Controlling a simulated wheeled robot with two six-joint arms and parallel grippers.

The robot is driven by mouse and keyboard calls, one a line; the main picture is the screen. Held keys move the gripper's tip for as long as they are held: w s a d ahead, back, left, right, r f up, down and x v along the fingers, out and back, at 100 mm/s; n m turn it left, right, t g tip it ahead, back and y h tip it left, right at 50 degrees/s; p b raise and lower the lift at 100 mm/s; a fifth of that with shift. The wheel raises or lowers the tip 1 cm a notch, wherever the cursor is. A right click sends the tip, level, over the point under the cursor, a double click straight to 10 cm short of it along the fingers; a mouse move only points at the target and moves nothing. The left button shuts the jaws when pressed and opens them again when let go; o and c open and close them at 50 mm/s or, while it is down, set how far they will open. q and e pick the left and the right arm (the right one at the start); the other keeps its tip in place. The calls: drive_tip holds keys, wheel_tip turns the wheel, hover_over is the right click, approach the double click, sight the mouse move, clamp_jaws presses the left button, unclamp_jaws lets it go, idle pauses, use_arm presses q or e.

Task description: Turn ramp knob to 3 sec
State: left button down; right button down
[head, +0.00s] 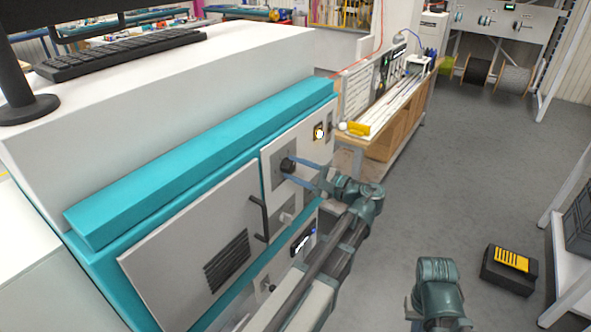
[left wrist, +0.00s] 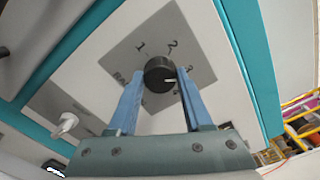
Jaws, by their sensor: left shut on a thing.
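The ramp knob (left wrist: 158,70) is a round black knob on a grey plate (left wrist: 200,72) printed with a 1, a 2 and a partly hidden 3. Its small white mark points to the right in the left wrist view, toward the side of the 3. In the head view the knob (head: 287,165) sits on the machine's pale front panel. My left gripper (left wrist: 160,80) is shut on the knob, its blue fingers on either side, and it also shows in the head view (head: 296,169). Only part of my right arm shows; its gripper is not visible.
A lit round button (head: 319,132) sits above right of the knob. A wooden bench (head: 400,125) stands behind. A black and yellow box (head: 511,268) lies on the open grey floor.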

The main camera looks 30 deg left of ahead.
use_arm(q)
drive_tip(key=shift+f, duration=0.1)
drive_tip(key=shift+c, duration=1.6)
unclamp_jaws()
drive_tip(key=shift+d, duration=0.1)
drive_tip(key=s+d, duration=0.1)
drive_tip(key=d, duration=1.2)
drive_tip(key=shift+d, duration=0.3)
